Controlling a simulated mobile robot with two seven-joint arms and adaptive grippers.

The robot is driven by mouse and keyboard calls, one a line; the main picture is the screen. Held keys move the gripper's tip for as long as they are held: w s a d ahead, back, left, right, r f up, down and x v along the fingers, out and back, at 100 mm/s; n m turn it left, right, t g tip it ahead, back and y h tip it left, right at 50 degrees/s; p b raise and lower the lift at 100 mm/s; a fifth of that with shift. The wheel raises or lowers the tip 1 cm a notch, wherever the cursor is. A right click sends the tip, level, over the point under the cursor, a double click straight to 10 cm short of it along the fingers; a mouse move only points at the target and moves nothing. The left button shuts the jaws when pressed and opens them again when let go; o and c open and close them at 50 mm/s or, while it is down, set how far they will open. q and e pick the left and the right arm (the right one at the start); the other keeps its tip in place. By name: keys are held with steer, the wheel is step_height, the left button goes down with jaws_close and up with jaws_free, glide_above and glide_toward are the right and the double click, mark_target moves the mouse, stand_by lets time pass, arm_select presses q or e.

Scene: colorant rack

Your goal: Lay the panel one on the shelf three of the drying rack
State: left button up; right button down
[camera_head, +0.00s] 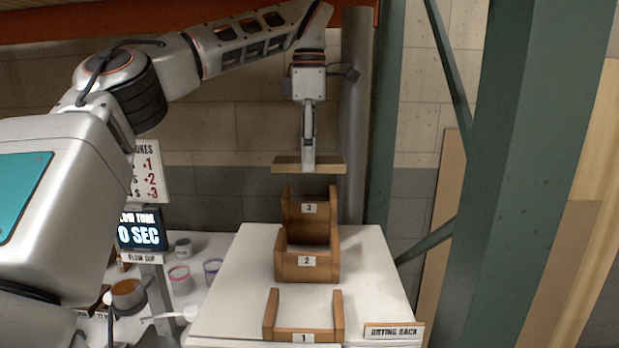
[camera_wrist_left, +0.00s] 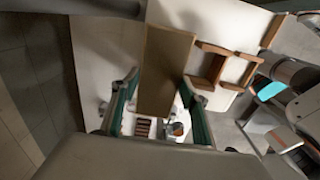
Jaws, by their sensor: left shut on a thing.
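My left gripper (camera_head: 308,160) points down and is shut on a flat wooden panel (camera_head: 288,164), held roughly level. The panel is above the top tier of the drying rack, with a gap between them. In the left wrist view the panel (camera_wrist_left: 166,70) lies between the green-lined fingers (camera_wrist_left: 160,112). The wooden drying rack has stepped tiers: shelf three (camera_head: 309,209) at the top back, shelf two (camera_head: 307,261) in the middle, shelf one (camera_head: 304,336) in front. All three look empty. Rack parts (camera_wrist_left: 222,66) show right of the panel in the wrist view. My right gripper is out of view.
The rack stands on a white table (camera_head: 230,300) with a "DRYING RACK" sign (camera_head: 393,331). At left are a flow time display (camera_head: 142,230), cups (camera_head: 180,275) and a brown pot (camera_head: 128,294). A green post (camera_head: 490,180) stands at right; a grey pipe (camera_head: 355,110) rises behind.

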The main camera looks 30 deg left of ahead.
arm_select(q)
steer(key=shift+f, duration=2.6)
steer(key=o, duration=1.1)
step_height(320, 180, up, 12)
steer(key=shift+d+r, duration=0.1)
steer(key=shift+r, duration=0.05)
